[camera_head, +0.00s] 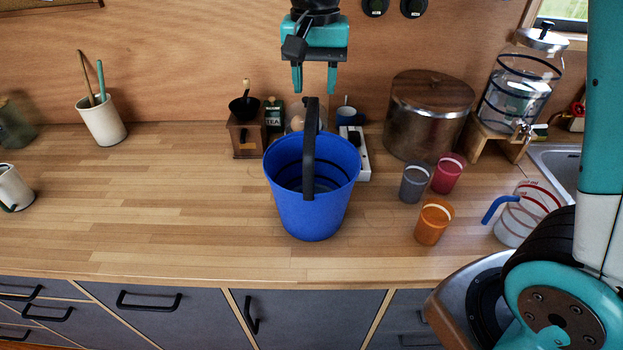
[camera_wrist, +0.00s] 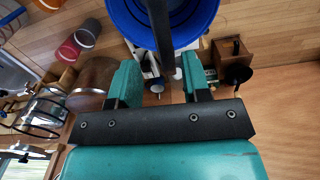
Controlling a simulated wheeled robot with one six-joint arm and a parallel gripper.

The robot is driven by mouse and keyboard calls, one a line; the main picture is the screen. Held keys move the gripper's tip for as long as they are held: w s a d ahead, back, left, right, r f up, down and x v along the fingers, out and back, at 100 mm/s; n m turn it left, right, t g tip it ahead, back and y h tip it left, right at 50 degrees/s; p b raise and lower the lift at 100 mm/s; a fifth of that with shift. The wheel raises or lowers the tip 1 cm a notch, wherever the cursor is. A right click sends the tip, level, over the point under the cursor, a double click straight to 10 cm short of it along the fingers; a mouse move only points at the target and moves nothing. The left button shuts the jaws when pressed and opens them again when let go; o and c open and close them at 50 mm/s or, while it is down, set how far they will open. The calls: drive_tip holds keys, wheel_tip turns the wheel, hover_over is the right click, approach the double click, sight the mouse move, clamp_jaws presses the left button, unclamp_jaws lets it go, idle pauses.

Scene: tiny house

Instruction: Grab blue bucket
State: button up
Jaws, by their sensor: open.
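The blue bucket (camera_head: 311,209) stands upright on the wooden counter, with its black handle (camera_head: 310,150) raised above the rim. My gripper (camera_head: 314,91) is open and empty, with teal fingers pointing down. In the head view its fingertips are just above the top of the handle. In the wrist view the bucket (camera_wrist: 200,30) shows at the top. Its handle (camera_wrist: 158,30) runs down toward the gap between the two fingers of my gripper (camera_wrist: 155,75). I cannot tell whether the handle is between the fingers.
A coffee grinder (camera_head: 246,137), a white power strip (camera_head: 360,155) and a steel pot (camera_head: 428,115) stand behind the bucket. Grey (camera_head: 414,183), red (camera_head: 448,174) and orange (camera_head: 433,222) cups and a measuring jug (camera_head: 528,213) are at the right.

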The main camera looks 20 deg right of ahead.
sight(312, 109)
drive_tip(key=shift+a+f+p, duration=0.15)
drive_tip(key=shift+f+p, duration=0.4)
drive_tip(key=shift+f, duration=1)
drive_tip(key=shift+a+f+p, duration=0.1)
drive_tip(key=shift+f+p, duration=0.45)
drive_tip(key=shift+f, duration=1)
clamp_jaws()
drive_tip(key=shift+r, duration=0.1)
